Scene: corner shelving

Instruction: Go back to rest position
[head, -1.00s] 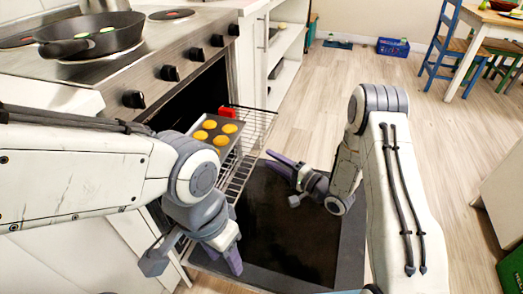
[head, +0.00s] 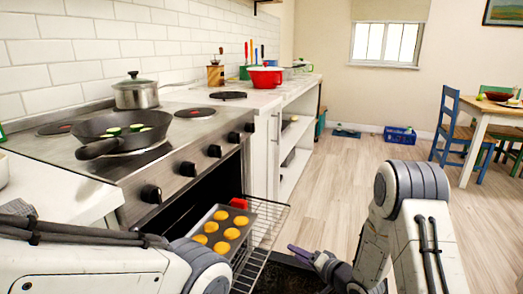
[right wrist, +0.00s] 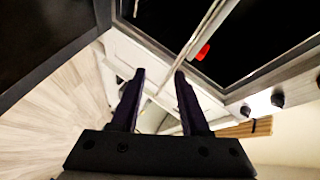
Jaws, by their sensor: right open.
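My right gripper (head: 305,256) is low in the head view, right of the oven rack and partly hidden by its own arm. In the right wrist view (right wrist: 160,76) its two purple fingers are apart with nothing between them. My left arm crosses the bottom left of the head view, but its gripper is out of the picture. A baking tray (head: 245,216) with several round yellow items (head: 221,247) sits on the pulled-out oven rack (head: 262,246).
The oven door (head: 285,277) is open, low beside my right gripper. A black pan (head: 97,132) and a lidded pot (head: 137,93) stand on the stove (head: 190,132). A red object (head: 239,203) is by the tray. Clear wooden floor (head: 340,178) lies beyond, towards a table (head: 490,115).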

